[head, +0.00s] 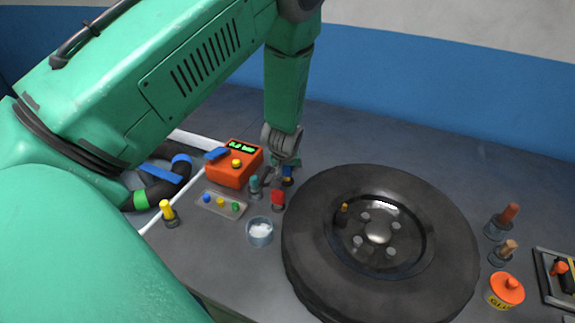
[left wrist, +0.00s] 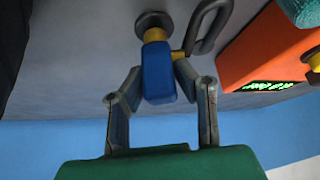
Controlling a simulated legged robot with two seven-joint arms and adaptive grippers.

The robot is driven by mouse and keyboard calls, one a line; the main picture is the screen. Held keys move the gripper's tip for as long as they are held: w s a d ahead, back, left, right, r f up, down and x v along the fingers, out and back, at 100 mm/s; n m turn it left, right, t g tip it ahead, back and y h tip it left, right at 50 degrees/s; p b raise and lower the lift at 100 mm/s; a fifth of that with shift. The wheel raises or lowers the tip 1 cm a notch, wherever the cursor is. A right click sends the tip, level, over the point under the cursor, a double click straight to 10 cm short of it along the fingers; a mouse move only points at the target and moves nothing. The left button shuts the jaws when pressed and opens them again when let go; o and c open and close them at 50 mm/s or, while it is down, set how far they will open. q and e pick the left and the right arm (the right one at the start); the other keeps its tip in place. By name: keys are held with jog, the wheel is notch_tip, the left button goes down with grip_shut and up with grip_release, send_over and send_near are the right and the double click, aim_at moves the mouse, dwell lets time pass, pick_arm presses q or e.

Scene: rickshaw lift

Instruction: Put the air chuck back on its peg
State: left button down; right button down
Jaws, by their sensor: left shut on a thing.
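My left gripper (head: 280,155) points down over the bench, between the orange inflator box and the tire. In the left wrist view the fingers (left wrist: 160,90) are shut on a blue block (left wrist: 157,75) with a yellow neck, which looks like the air chuck. A grey loop (left wrist: 208,25) joins it at a yellow side fitting. Its yellow end lies at a dark round disc (left wrist: 154,20), likely the peg base; I cannot tell whether it is seated. In the head view the blue block (head: 288,172) shows just below the fingertips. My right gripper is not in view.
The orange inflator box (head: 232,168) stands left of my gripper. The tire (head: 315,195) lies close to the right. A red-topped piece (head: 278,198), a teal piece (head: 255,184) and a clear cup (head: 259,236) stand nearby. An orange-lidded pot (head: 506,290) is at the far right.

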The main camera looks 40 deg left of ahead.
pick_arm(q)
jog(key=shift+f, duration=0.4)
jog(key=c, duration=1)
grip_release()
jog(key=shift+o, duration=0.2)
jog(key=shift+r, duration=0.1)
jog(key=shift+r+p, duration=2.65)
jog(key=shift+r, duration=0.8)
